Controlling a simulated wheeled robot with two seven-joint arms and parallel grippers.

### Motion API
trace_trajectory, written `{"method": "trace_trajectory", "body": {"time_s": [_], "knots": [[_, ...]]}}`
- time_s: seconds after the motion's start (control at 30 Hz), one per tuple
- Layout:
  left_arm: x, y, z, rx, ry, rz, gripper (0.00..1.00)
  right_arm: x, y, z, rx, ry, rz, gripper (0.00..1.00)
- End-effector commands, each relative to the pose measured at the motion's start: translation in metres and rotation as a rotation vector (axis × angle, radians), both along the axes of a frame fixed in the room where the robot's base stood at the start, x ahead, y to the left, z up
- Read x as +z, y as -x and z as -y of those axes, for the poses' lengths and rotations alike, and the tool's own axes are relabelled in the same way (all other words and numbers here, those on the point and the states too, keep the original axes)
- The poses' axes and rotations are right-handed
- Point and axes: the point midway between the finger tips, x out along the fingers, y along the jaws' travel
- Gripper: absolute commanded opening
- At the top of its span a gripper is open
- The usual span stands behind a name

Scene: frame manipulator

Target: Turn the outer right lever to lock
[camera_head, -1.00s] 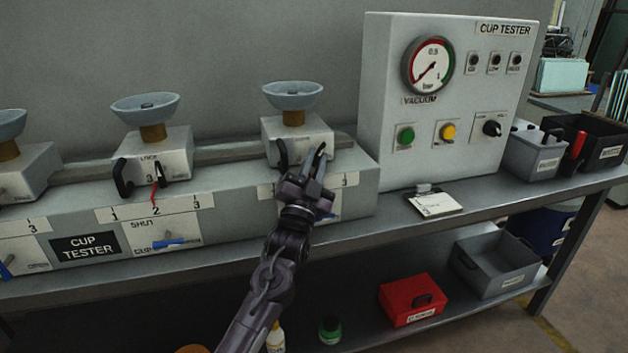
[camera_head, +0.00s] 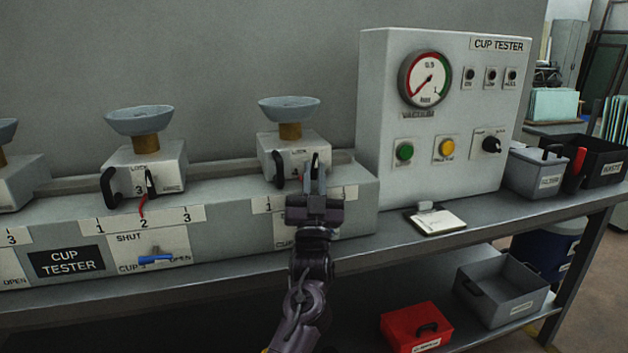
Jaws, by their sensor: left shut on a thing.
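The right station (camera_head: 278,147) is a grey block carrying a blue-grey cup (camera_head: 289,107) on a brass neck. A black lever (camera_head: 315,160) stands nearly upright at the right of its front face. My left gripper (camera_head: 314,180) is in front of the block, shut on this lever from below, its fingers pointing up. The fingers and wrist hide the lever's lower part and some of the label strip behind. A fixed-looking black handle (camera_head: 279,171) is just left of the gripper. My right gripper is out of view.
The middle station (camera_head: 175,157) has a similar black lever (camera_head: 151,183) and a blue valve handle (camera_head: 156,259) below. The gauge panel (camera_head: 440,120) stands close at the right. A clipboard (camera_head: 436,221) and bins (camera_head: 535,170) lie farther right on the bench.

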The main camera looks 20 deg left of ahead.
Motion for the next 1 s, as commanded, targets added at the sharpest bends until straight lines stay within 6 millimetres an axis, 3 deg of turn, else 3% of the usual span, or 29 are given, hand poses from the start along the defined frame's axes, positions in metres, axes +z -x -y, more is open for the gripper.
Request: {"method": "trace_trajectory", "body": {"time_s": [0.37, 0.4, 0.57, 1.0], "knots": [[-0.0013, -0.0003, 0.0003, 0.000, 0.002, -0.001, 0.00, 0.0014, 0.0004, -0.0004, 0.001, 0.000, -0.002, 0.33], [-0.0013, -0.0003, 0.0003, 0.000, 0.002, -0.001, 0.17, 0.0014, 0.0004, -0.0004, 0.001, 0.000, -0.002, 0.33], [-0.0010, -0.0003, 0.0002, 0.000, 0.002, 0.000, 0.37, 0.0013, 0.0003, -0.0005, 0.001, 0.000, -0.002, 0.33], [0.0000, 0.0000, 0.0001, 0.000, 0.001, 0.001, 0.37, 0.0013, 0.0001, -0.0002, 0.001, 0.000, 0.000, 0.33]]}}
